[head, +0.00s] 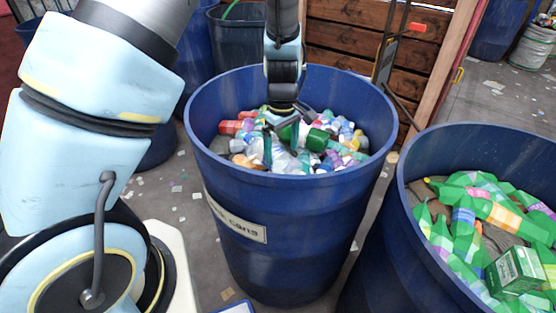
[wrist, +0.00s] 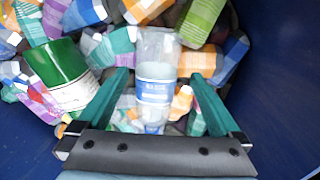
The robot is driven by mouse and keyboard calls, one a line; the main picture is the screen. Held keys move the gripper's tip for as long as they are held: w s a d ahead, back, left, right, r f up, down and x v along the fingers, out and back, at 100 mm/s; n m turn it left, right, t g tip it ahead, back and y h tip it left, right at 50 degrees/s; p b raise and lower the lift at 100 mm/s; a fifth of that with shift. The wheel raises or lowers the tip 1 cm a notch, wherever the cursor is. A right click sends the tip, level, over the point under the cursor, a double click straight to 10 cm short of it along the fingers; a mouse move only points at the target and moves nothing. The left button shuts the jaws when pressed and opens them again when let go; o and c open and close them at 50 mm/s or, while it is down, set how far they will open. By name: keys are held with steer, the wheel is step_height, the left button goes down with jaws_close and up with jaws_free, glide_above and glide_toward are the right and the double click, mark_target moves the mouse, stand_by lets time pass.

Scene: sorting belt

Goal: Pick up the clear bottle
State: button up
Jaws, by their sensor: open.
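The clear bottle (wrist: 157,48) lies on the pile in the wrist view, with a blue and white label and its length running up the picture. My gripper (wrist: 160,78) is open, its two green fingers on either side of the bottle, with gaps between fingers and bottle. In the head view my gripper (head: 281,146) reaches down into a blue barrel (head: 250,183), and a clear bottle (head: 284,161) shows at its fingers. Whether the fingers touch the pile below is hidden.
A green and white can (wrist: 58,68) lies left of the fingers in the wrist view. Mixed bottles and cartons fill the barrel, whose blue wall (wrist: 278,105) is close on the right.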

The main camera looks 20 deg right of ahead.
mark_target(284, 157)
steer(key=shift+s+d+f+p, duration=0.15)
steer(key=shift+f+p, duration=0.25)
steer(key=shift+f, duration=0.9)
steer(key=shift+d+f+p, duration=0.1)
steer(key=shift+f+p, duration=0.25)
steer(key=shift+f, duration=0.9)
steer(key=c, duration=1.2)
steer(key=shift+r, duration=0.1)
step_height(284, 157, up, 10)
steer(key=shift+f+b, duration=0.15)
steer(key=shift+b, duration=0.6)
step_height(284, 157, up, 11)
steer(key=p, duration=1.1)
steer(key=shift+r, duration=0.2)
